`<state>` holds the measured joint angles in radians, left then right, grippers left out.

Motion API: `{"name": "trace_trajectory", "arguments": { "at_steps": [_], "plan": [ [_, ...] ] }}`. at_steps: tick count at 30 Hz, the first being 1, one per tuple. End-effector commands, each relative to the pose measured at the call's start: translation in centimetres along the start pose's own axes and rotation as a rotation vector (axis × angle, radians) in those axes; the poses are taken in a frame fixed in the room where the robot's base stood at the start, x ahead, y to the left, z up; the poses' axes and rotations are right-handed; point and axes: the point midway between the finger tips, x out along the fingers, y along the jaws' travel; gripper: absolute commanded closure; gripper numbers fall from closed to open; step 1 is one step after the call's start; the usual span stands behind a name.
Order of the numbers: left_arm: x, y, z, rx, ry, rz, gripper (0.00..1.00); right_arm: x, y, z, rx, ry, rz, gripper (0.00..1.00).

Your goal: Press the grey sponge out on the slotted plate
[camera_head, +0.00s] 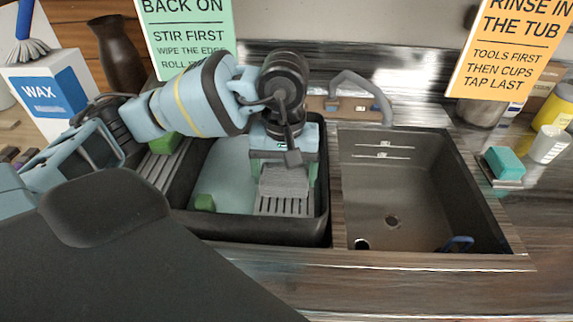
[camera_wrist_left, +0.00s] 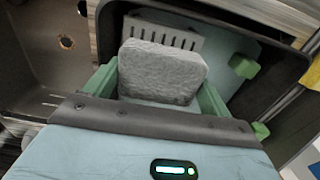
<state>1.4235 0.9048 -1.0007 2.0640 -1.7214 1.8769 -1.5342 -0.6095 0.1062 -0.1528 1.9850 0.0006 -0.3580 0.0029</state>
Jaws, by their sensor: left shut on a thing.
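My left gripper (camera_head: 284,170) hangs over the dark tub (camera_head: 255,240), its green fingers shut on the sides of the grey sponge (camera_head: 283,182). The sponge fills the middle of the left wrist view (camera_wrist_left: 162,72) as a speckled, rounded block. The grey slotted plate (camera_head: 285,207) lies below and in front of it in the tub. Its slotted end also shows beyond the sponge in the left wrist view (camera_wrist_left: 182,38). The sponge overlaps the plate in both views; I cannot tell whether they touch. My right gripper is not in view.
A small green block (camera_head: 204,202) lies in the tub; another (camera_head: 165,142) sits at a ribbed rack on the left. A sink (camera_head: 385,190) with a tap (camera_head: 360,88) is at right, holding a blue item (camera_head: 457,243). A teal block (camera_head: 505,162) stands right of it.

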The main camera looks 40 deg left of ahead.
Motion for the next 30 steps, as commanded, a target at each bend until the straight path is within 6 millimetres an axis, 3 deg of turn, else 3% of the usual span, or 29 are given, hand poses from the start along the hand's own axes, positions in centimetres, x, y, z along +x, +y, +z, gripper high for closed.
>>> {"name": "trace_trajectory", "arguments": {
  "at_steps": [4,13,24,30],
  "plan": [
    [1.2,-0.1,0.0,-0.001,-0.003,-0.003,0.35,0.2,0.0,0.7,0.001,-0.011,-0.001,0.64],
    [1.5,0.0,0.0,-0.001,-0.001,-0.001,0.35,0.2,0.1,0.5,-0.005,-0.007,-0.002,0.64],
    [3.5,0.0,0.0,0.0,-0.002,-0.002,0.35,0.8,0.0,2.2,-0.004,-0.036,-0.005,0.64],
    [3.4,0.0,0.0,-0.001,0.001,0.0,0.35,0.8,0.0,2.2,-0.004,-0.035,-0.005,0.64]
  ]
}}
